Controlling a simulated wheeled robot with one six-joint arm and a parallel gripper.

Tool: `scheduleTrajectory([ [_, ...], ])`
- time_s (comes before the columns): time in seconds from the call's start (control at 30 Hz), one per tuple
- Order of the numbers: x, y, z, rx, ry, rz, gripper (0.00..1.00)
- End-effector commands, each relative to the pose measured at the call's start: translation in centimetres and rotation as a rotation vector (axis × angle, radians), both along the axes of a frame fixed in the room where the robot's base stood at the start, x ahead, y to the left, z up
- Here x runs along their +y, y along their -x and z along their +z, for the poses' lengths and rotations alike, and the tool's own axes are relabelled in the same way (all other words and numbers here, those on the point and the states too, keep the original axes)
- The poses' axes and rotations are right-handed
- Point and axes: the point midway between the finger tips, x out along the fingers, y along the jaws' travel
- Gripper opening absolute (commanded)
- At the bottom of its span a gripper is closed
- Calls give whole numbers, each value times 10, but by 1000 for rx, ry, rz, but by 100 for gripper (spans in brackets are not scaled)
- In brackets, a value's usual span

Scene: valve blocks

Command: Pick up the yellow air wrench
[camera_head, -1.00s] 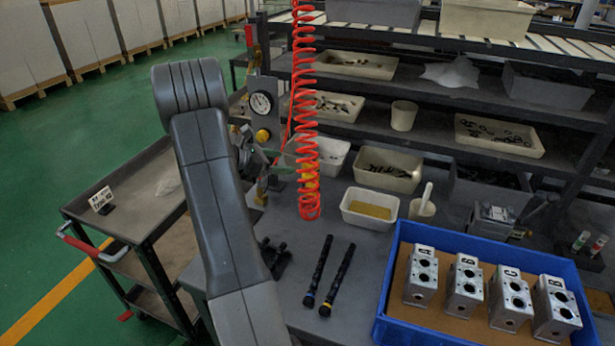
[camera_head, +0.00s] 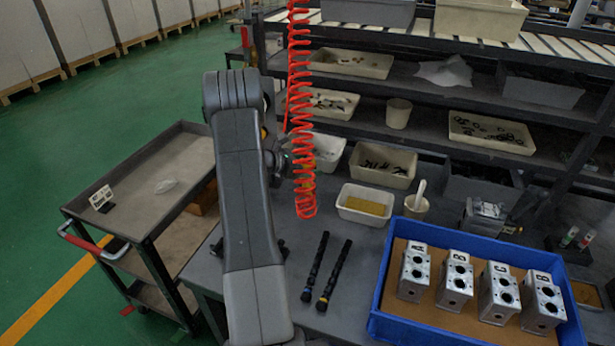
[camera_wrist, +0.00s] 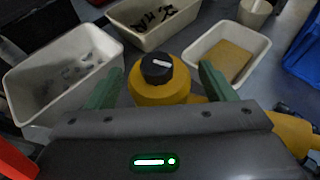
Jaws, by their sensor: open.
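The yellow air wrench (camera_wrist: 160,92) is in the middle of the wrist view, with a black round cap on its end. More yellow body shows at the right edge. My gripper (camera_wrist: 158,84) is open, its two green fingers apart on either side of the yellow body. I cannot tell whether they touch it. In the head view, the gripper and most of the wrench are hidden behind my arm and the red coiled hose (camera_head: 303,120), which hangs from above.
A white bin with yellow contents (camera_head: 366,203), a bin of dark parts (camera_head: 382,163) and a blue tray (camera_head: 375,325) of lettered metal blocks are close by. Two black rods (camera_head: 325,275) lie on the bench. A grey cart (camera_head: 150,190) stands at left.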

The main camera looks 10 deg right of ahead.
Motion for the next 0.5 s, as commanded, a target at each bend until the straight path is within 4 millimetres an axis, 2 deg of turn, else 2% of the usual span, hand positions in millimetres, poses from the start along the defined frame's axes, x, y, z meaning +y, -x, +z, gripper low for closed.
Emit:
scheduleTrajectory([
  [0.1, 0, 0, 0, 0, 0, 0, 76],
  [0.13, 0, 0, 0, 0, 0, 0, 72],
  [0.4, 1, 0, 0, 0, 0, 0, 19],
  [0.43, 1, 0, 0, 0, 0, 0, 14],
  [0.5, 1, -1, 3, -4, 3, 1, 14],
])
